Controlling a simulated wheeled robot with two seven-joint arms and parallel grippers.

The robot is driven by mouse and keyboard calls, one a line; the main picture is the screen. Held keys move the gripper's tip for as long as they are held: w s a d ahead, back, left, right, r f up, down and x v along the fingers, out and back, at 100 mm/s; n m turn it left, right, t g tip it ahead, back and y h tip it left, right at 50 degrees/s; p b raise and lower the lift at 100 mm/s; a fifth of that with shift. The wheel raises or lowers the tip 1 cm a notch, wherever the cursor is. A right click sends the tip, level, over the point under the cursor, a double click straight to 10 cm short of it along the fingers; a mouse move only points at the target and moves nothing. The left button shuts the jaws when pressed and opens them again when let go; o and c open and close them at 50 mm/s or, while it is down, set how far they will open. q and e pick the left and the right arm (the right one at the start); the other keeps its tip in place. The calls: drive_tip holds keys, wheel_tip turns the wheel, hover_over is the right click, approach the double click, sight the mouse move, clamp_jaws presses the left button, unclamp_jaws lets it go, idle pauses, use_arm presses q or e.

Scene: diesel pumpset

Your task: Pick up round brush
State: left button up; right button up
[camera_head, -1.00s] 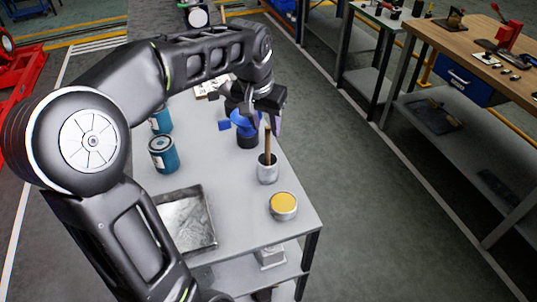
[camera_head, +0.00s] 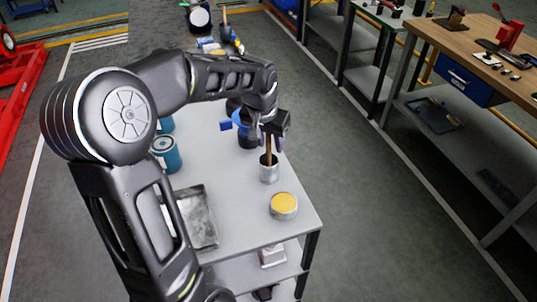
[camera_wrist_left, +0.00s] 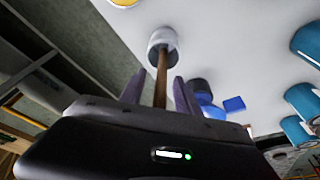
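The round brush shows as a brown wooden handle (camera_head: 268,147) standing up out of a small grey cup (camera_head: 269,173) on the table; its brush end is hidden inside the cup. My left gripper (camera_head: 267,141) is above the cup, around the upper handle. In the left wrist view, the handle (camera_wrist_left: 161,80) runs between the two purple-grey fingers (camera_wrist_left: 159,84), with a gap on each side, so the gripper is open. The cup (camera_wrist_left: 162,40) is beyond the fingertips. My right gripper is in neither view.
A tin with yellow contents (camera_head: 284,204) stands in front of the cup. A metal tray (camera_head: 197,218) and a teal can (camera_head: 166,153) are to the left. A blue object (camera_head: 241,120) stands behind the cup. The table's right edge is close by.

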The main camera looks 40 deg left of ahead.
use_arm(q)
drive_tip(key=shift+c, duration=0.3)
clamp_jaws()
idle(0.5)
